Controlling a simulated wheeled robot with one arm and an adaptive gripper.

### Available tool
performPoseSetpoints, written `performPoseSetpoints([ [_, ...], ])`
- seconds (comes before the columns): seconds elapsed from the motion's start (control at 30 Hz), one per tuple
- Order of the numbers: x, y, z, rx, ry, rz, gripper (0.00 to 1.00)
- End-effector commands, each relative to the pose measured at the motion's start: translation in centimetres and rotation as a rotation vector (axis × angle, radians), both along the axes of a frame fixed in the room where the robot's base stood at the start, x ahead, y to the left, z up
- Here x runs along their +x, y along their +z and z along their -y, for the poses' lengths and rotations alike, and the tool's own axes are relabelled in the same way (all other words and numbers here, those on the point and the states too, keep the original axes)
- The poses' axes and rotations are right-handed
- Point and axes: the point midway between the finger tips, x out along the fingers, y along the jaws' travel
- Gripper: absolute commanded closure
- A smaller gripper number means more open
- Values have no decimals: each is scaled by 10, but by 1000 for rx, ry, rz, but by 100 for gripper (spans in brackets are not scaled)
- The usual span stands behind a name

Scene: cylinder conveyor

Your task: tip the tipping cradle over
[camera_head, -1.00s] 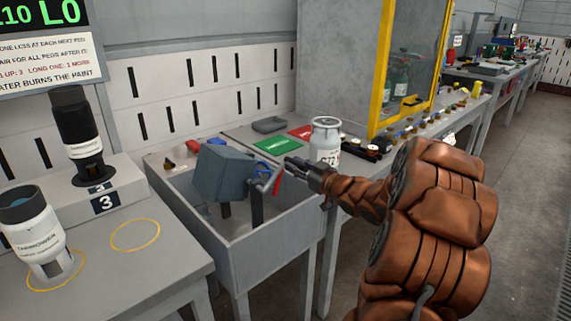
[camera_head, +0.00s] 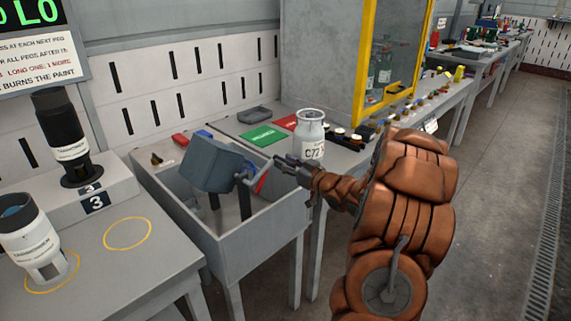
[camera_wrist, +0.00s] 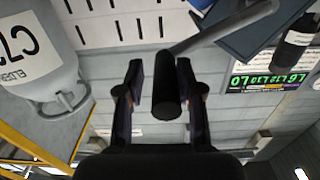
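The tipping cradle (camera_head: 212,165) is a blue-grey box on posts inside an open grey trough (camera_head: 262,222). It sits tilted, with a bent grey crank (camera_head: 252,172) and a red part (camera_head: 262,183) on its right side. My gripper (camera_head: 281,164) is at the crank's outer end in the head view. In the wrist view, my gripper (camera_wrist: 157,75) has its fingers apart, with the dark rod-like handle (camera_wrist: 166,95) between them. Part of the cradle (camera_wrist: 240,28) shows at upper right.
A white can marked C72 (camera_head: 311,138) stands close behind my gripper, and shows large in the wrist view (camera_wrist: 40,60). Green (camera_head: 262,136) and red trays lie beyond the trough. A yellow-framed cabinet (camera_head: 362,60) stands behind. Two bottles stand on the left table (camera_head: 150,262).

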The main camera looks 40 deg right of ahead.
Motion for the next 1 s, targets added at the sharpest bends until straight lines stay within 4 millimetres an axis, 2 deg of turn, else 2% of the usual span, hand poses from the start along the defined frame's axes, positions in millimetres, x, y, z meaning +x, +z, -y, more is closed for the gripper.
performPoseSetpoints([
  [0.03,0,0,-1,0,1,0,59],
  [0.13,1,-1,-2,0,4,-2,50],
  [0.53,-4,-2,-2,-1,6,-4,50],
  [0.67,-17,-2,1,-1,4,-4,50],
  [1.0,-64,-2,6,-1,4,-5,50],
])
